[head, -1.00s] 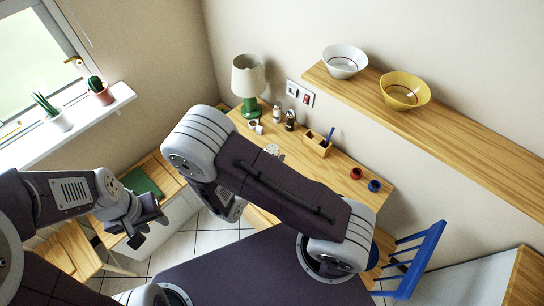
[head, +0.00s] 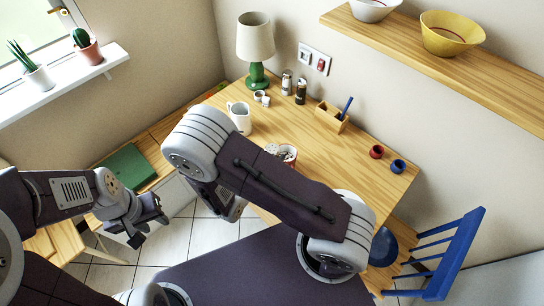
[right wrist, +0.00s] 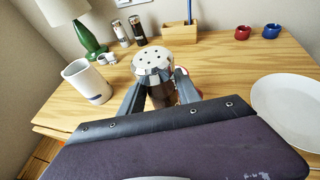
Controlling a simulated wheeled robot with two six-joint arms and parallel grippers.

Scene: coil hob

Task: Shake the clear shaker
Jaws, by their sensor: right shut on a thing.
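The clear shaker (right wrist: 158,92) has a shiny metal cap with holes and a see-through body. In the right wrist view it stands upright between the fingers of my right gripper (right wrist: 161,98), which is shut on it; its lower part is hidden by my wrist. My left gripper (head: 149,223) is open and empty, low at the left, away from the table.
The wooden table (head: 345,180) holds a white mug (head: 240,117), a green lamp (head: 257,75), two other shakers (head: 294,87), a pen holder (head: 331,116), and red (head: 376,151) and blue (head: 398,166) small pots. A white plate (right wrist: 292,105) lies at the right. A blue chair (head: 440,255) stands nearby.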

